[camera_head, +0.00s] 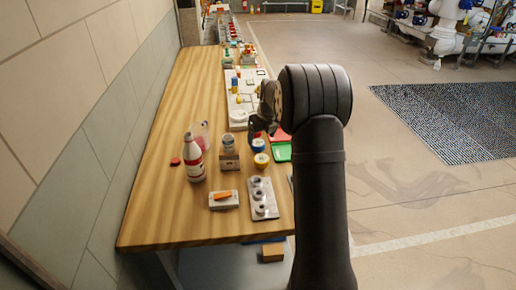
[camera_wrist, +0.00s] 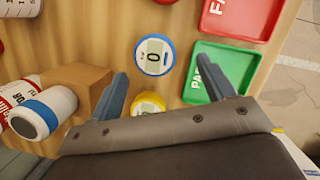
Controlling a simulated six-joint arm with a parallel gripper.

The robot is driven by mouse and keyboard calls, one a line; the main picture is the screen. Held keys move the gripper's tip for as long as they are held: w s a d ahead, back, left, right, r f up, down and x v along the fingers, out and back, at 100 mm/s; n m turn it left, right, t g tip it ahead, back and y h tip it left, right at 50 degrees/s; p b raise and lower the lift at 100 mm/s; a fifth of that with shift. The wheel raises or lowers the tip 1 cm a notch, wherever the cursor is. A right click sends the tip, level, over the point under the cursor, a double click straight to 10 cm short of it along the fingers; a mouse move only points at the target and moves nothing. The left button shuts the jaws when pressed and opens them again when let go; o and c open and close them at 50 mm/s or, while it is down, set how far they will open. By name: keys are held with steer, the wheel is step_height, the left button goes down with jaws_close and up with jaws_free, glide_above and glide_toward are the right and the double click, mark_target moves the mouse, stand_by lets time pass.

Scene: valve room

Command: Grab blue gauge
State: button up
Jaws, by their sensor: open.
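The blue gauge (camera_wrist: 154,54), a round white-faced dial with a blue rim, lies on the wooden table in the wrist view, just beyond my fingertips and apart from them. It also shows in the head view (camera_head: 258,145), below my gripper. My gripper (camera_wrist: 174,84) is open and empty, with its two blue-grey fingers spread above the table. A yellow gauge (camera_wrist: 148,104) lies close by, partly hidden behind the gripper body. In the head view my gripper (camera_head: 257,130) hangs over the right side of the table, partly hidden by my arm.
A green tray (camera_wrist: 222,70) and a red tray (camera_wrist: 240,15) lie right of the blue gauge. A brown block (camera_wrist: 82,84) is at left. In the head view a red-and-white bottle (camera_head: 194,160) stands left; the wooden table (camera_head: 155,205) is clear at its near left.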

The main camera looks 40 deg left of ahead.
mark_target(258, 143)
steer(key=shift+s+a+x, duration=0.1)
steer(key=shift+a+x, duration=0.05)
steer(key=shift+x, duration=1.35)
steer(key=shift+s+a+x, duration=0.1)
steer(key=shift+a+x, duration=0.05)
steer(key=shift+x, duration=1.3)
steer(key=shift+r, duration=0.1)
steer(key=c, duration=1.2)
